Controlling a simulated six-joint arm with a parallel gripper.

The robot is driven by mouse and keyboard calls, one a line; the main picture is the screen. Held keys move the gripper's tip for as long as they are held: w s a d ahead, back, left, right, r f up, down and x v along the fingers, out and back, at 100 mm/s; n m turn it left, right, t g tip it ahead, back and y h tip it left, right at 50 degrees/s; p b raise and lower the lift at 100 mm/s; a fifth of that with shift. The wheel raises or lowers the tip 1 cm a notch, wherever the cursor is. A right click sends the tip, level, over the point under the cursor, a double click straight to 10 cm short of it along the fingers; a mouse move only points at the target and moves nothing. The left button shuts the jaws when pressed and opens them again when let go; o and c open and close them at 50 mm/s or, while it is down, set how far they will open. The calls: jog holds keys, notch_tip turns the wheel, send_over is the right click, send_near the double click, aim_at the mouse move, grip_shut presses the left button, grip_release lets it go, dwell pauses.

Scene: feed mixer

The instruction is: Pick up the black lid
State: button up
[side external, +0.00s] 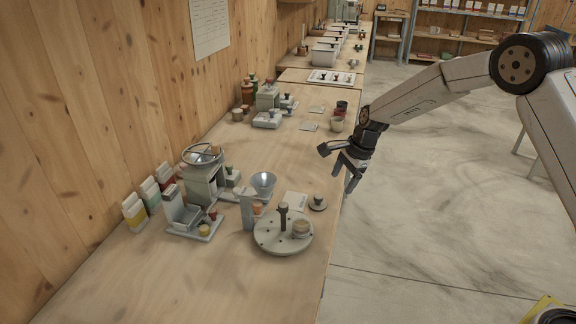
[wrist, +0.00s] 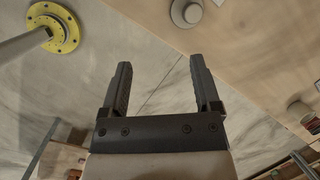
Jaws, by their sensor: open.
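A round grey-looking piece with a knob at the top of the wrist view (wrist: 186,12) appears to be this lid. My gripper (side external: 344,180) hangs above and to the right of the lid, near or past the bench edge. In the wrist view my gripper (wrist: 160,62) is open, with nothing between its fingers. The lid is apart from the fingers, beyond the right fingertip.
A round turntable (side external: 275,241) with a post and a small cup stands just left of the lid. Open floor (side external: 430,200) lies right of the bench (side external: 180,285).

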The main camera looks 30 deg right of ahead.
aim_at(319, 196)
jog(key=w+f+m+y, duration=0.1)
jog(key=w+f+m, duration=0.2)
jog(key=w+m, duration=0.2)
jog(key=shift+w, duration=0.2)
jog(key=shift+a, duration=0.1)
jog(key=shift+x, duration=1.3)
jog(key=shift+x, duration=2.55)
jog(key=shift+s, duration=0.1)
grip_shut()
